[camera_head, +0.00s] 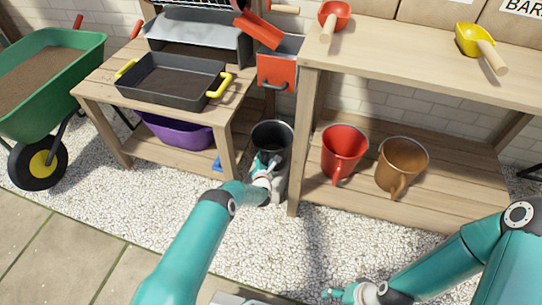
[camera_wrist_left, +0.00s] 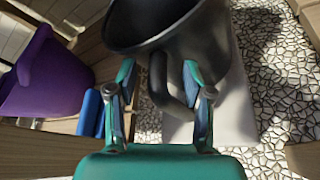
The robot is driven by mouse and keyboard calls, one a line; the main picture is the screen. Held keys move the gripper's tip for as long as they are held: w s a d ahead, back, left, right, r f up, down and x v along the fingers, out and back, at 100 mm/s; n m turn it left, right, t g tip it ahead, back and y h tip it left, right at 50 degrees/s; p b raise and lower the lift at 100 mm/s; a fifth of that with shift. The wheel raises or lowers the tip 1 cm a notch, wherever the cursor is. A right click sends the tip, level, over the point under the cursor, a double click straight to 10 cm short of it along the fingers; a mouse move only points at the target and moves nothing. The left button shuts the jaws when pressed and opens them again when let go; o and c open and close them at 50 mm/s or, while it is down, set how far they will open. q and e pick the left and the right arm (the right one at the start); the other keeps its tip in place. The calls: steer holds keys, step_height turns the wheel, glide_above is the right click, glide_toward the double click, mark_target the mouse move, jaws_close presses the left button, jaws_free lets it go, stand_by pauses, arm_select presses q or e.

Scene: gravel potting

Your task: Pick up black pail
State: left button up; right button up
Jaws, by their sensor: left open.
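The black pail (camera_head: 272,135) stands upright in the gap between the two wooden benches. It fills the top of the left wrist view (camera_wrist_left: 190,40), with its side handle (camera_wrist_left: 161,82) towards me. My left gripper (camera_head: 266,172) is in front of the pail. In the left wrist view my left gripper (camera_wrist_left: 158,75) is open, with one finger on each side of the handle. I cannot tell if either finger touches it. My right gripper (camera_head: 348,293) is low over the gravel at the bottom of the head view, too small to read its fingers.
A pale grey block (camera_wrist_left: 232,115) is under the pail. A purple tub (camera_head: 178,133) and a blue item (camera_wrist_left: 90,112) lie left of it. A red pail (camera_head: 345,145) and a brown pail (camera_head: 402,160) stand on the right bench's lower shelf (camera_head: 455,195). Open gravel (camera_head: 255,240) lies in front.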

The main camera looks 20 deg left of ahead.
arm_select(q)
steer(key=shift+d, duration=0.1)
jaws_close()
steer(key=shift+w+r, duration=0.1)
steer(key=shift+r, duration=0.05)
step_height(320, 180, up, 9)
steer(key=p, duration=0.4)
steer(key=shift+r, duration=0.5)
stand_by(0.4)
